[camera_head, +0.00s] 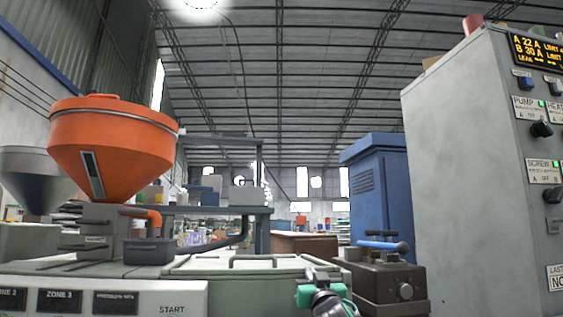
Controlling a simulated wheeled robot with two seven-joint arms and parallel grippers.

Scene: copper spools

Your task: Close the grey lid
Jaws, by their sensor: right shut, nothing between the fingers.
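The grey lid (212,267) is a pale grey-green panel with a bar handle on top, on the machine in the lower middle. It shows nearly edge-on and looks close to flat; I cannot tell whether it is fully down. My right gripper (317,274) comes up from the bottom edge at the lid's right end, with green parts on its fingers. It is shut and empty. I cannot tell whether it touches the lid. My left gripper is not in view.
An orange hopper (112,140) stands at the left above the machine's control panel (60,299). A dark block with a blue-handled lever (378,245) is right of my gripper. A tall grey control cabinet (465,150) fills the right side. A blue cabinet (378,185) stands behind.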

